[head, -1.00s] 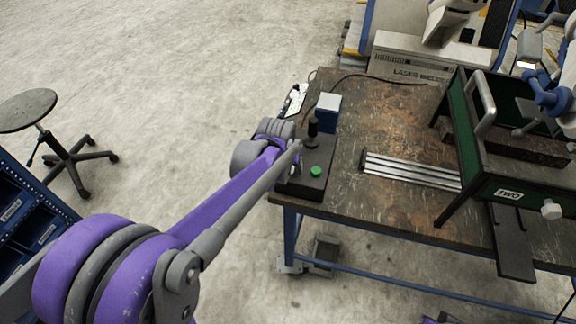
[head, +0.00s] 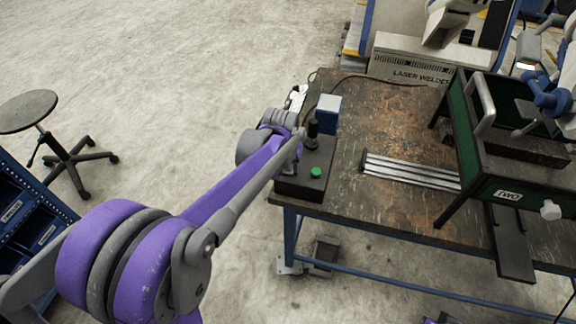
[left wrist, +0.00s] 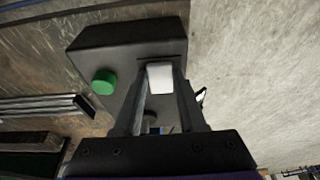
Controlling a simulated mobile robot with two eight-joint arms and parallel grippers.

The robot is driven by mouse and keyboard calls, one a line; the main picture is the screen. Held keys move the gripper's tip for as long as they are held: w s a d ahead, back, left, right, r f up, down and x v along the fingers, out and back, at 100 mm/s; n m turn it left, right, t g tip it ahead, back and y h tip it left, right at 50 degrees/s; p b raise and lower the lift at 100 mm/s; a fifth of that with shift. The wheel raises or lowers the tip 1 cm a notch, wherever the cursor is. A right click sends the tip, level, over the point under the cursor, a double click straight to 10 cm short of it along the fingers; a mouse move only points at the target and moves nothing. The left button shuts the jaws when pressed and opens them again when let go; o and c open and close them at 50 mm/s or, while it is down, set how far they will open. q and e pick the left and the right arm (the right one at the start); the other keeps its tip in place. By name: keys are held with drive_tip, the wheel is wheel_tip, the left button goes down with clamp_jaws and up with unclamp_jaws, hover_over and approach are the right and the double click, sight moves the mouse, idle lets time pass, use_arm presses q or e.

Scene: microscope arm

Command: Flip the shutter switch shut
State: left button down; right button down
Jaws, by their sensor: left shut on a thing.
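A black control box (head: 306,185) with a green button (head: 316,172) and an upright black knob (head: 313,130) sits on the table's left edge. In the left wrist view the box (left wrist: 115,38) and the green button (left wrist: 104,82) are close. A white switch cap (left wrist: 160,79), which looks like the shutter switch, stands between the fingers of my left gripper (left wrist: 162,86), near a slot in the box. The gripper is shut on it. In the head view my left wrist and forearm hide the switch. My right gripper is not in view.
The worn table (head: 385,115) has metal rails (head: 412,172) to the right of the box. A green-sided frame (head: 470,175) stands further right. A blue and white block (head: 328,108) is behind the knob. Floor lies free left of the table.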

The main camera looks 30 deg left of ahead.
sight(289, 167)
use_arm(q)
drive_tip(key=shift+w+a+r+g+h, duration=0.15)
drive_tip(key=shift+w+g+h, duration=0.2)
drive_tip(key=shift+g, duration=0.65)
drive_tip(key=shift+w+g, duration=0.1)
drive_tip(key=shift+g, duration=0.5)
drive_tip(key=shift+c, duration=2.4)
unclamp_jaws()
drive_tip(key=shift+r, duration=0.1)
wheel_tip(289, 167, up, 11)
drive_tip(key=shift+p, duration=0.35)
